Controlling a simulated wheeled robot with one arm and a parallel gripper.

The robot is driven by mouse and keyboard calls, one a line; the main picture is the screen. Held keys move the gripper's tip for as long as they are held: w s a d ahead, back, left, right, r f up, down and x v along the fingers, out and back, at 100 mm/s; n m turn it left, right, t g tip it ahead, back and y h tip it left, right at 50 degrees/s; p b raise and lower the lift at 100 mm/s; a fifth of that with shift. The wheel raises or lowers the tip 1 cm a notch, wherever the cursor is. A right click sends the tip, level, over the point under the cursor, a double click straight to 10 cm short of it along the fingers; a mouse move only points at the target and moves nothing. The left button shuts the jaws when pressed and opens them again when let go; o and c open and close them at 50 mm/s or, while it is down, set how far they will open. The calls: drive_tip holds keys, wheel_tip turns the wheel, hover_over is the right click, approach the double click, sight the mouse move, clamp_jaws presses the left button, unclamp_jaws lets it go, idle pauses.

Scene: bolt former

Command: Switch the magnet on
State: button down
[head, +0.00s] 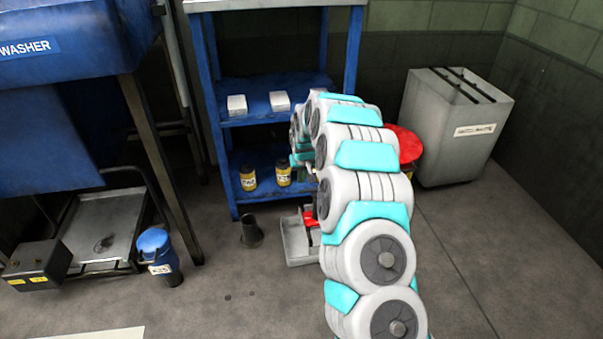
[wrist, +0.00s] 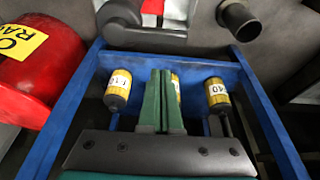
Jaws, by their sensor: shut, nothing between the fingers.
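I cannot pick out the magnet or its switch for certain in either view. In the wrist view my gripper (wrist: 160,82) shows as two green fingers pressed together, with nothing between them. It points in toward the blue shelf unit (wrist: 258,100), with yellow bottles (wrist: 217,93) (wrist: 118,88) on either side of the fingers and another partly hidden behind them. In the head view my arm reaches to the shelf unit (head: 222,160) and its end is mostly hidden behind the arm links. A grey tray (head: 296,245) with a red part stands on the floor, partly covered by my arm.
A dark cup-like cylinder (head: 251,232) stands on the floor before the shelf. A red bin (head: 408,145) and a grey box (head: 455,125) are to the right. A blue washer (head: 70,110) and a blue canister (head: 158,256) are left. The front floor is clear.

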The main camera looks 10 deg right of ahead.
sight(310, 191)
drive_tip(key=shift+s, duration=1.6)
